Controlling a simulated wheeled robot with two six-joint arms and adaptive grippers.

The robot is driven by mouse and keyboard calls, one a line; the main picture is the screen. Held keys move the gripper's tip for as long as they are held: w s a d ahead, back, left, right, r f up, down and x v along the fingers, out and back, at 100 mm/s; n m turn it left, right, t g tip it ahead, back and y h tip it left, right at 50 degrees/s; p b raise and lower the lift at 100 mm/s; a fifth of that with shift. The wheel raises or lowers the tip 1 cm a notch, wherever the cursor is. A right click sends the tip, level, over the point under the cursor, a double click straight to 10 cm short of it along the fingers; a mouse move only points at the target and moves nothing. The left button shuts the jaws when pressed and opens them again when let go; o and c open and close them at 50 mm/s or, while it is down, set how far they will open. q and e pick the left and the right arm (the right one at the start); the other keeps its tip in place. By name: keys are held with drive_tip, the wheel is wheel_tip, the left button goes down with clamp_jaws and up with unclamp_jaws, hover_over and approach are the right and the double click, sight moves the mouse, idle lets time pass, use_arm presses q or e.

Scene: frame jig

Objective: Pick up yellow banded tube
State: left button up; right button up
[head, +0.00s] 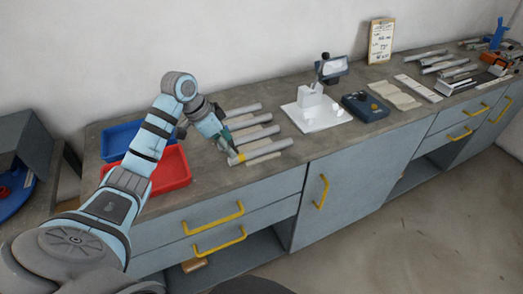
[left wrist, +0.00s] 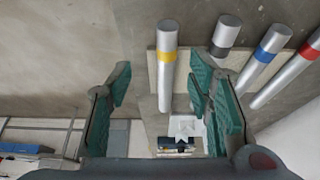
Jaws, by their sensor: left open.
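The yellow banded tube (head: 264,151) is a grey metal tube with a yellow band near its left end. It lies nearest the front edge in a row of tubes on the workbench. In the left wrist view the yellow banded tube (left wrist: 167,75) shows between the two green finger pads, with a gap on each side. My left gripper (head: 229,149) is at the banded end of the tube; its fingers (left wrist: 160,82) are open and empty. Whether they reach down to the tube's height I cannot tell. My right gripper is not in view.
Tubes with black (left wrist: 226,40), blue (left wrist: 266,52) and red (left wrist: 308,48) bands lie beside it. A red tray (head: 175,180) and a blue tray (head: 112,143) stand left. A white stand (head: 312,115) is to the right. The bench's front edge is close.

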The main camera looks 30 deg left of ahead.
sight(261, 151)
use_arm(q)
drive_tip(key=x, duration=0.2)
drive_tip(key=shift+w+f, duration=0.15)
drive_tip(key=shift+f, duration=0.15)
drive_tip(key=x, duration=0.5)
drive_tip(key=shift+w+a+f, duration=0.25)
drive_tip(key=shift+w+a, duration=0.05)
drive_tip(key=shift+w, duration=0.2)
drive_tip(key=shift+s+r, duration=0.25)
drive_tip(key=shift+s, duration=0.05)
drive_tip(key=shift+c, duration=0.3)
drive_tip(key=c, duration=0.4)
drive_tip(key=shift+w+f, duration=0.1)
drive_tip(key=c, duration=0.6)
clamp_jaws()
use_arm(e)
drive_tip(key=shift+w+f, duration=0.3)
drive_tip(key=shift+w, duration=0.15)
